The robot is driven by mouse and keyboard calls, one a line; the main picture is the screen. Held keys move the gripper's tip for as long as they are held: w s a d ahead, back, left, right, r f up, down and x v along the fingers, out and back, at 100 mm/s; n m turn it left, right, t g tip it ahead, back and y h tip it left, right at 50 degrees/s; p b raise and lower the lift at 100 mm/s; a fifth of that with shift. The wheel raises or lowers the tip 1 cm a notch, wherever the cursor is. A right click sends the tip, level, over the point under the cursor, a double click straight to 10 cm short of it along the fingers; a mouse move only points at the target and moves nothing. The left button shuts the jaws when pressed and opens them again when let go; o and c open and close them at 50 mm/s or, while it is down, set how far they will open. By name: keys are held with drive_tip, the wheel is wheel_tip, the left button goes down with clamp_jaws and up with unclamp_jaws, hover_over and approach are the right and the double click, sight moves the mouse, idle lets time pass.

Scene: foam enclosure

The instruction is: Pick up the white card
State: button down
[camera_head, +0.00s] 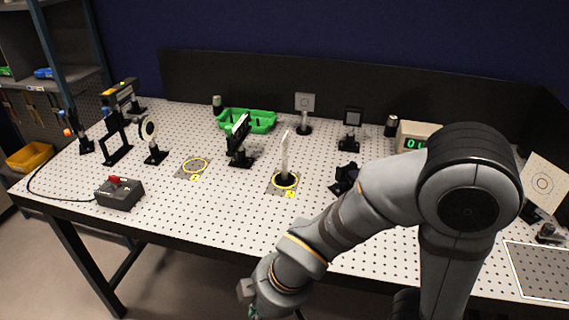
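A narrow white upright piece (285,154), which looks like a white card seen nearly edge-on, stands on a dark base inside a yellow ring on the perforated table (225,205). A larger white card with printed circles (543,182) is tilted at the far right edge. I cannot tell from this view which one the task means. My gripper (256,306) is at the bottom edge, in front of the table and well below both cards. Its fingers are mostly cut off by the frame, so its opening is hidden.
Several post-mounted optics stand around, including a black mount (239,142) left of the upright white piece and a small black mount (345,178) to its right. A green tray (247,121), a grey box with red button (120,192) and an empty yellow ring (194,166) also show.

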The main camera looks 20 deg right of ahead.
drive_tip(key=c, duration=1.8)
unclamp_jaws()
drive_tip(key=shift+o, duration=0.3)
